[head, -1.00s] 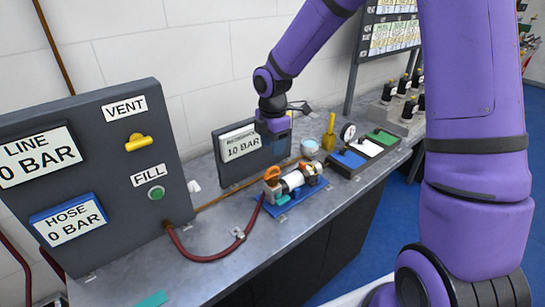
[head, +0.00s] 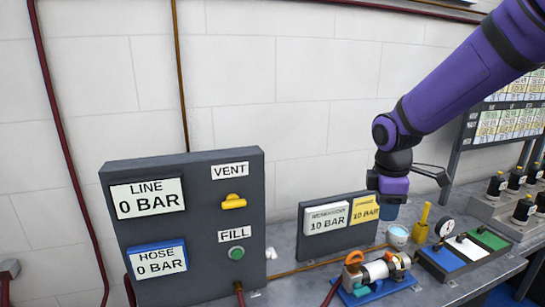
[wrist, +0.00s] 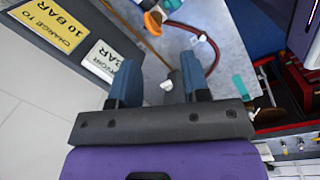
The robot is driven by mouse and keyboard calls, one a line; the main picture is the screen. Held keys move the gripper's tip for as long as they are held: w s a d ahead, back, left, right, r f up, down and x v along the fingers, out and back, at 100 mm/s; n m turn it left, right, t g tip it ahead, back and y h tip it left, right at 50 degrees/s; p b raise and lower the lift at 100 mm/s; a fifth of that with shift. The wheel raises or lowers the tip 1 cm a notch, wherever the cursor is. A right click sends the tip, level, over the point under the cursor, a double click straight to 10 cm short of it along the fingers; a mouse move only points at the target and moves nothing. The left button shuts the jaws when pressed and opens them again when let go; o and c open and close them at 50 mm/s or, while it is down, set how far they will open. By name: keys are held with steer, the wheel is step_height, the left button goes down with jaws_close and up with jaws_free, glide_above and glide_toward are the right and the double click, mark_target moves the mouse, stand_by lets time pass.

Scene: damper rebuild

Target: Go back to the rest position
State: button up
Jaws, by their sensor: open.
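My gripper (head: 389,211) hangs from my purple arm above the workbench, in front of the right part of the small dark sign board (head: 310,247). In the wrist view my gripper (wrist: 155,85) shows two blue fingers spread apart with nothing between them. The damper assembly (head: 377,272), with an orange clip and a silver body, lies on a blue base on the bench below my gripper. Its orange part also shows at the top of the wrist view (wrist: 152,24).
A dark panel (head: 205,275) with a yellow VENT handle (head: 233,201) and green FILL button (head: 236,253) stands at left; LINE and HOSE read 0 BAR. A white cup (head: 397,236), a gauge (head: 444,228) and a tray of coloured sections (head: 465,262) stand right. Dark bottles stand farther right.

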steer(key=s+d+r+m+t, duration=0.1)
steer(key=s+r+m, duration=0.3)
steer(key=s, duration=0.3)
steer(key=s+d+r+m+t, duration=0.1)
steer(key=s+d+r+m, duration=0.1)
steer(key=s+r+m, duration=0.2)
steer(key=s+d+r+m+t+y, duration=0.1)
steer(key=s+r+m+t, duration=0.1)
steer(key=s+r+m, duration=0.2)
steer(key=s+m, duration=0.3)
steer(key=s, duration=0.5)
steer(key=shift+s+d, duration=0.15)
steer(key=shift+d, duration=0.05)
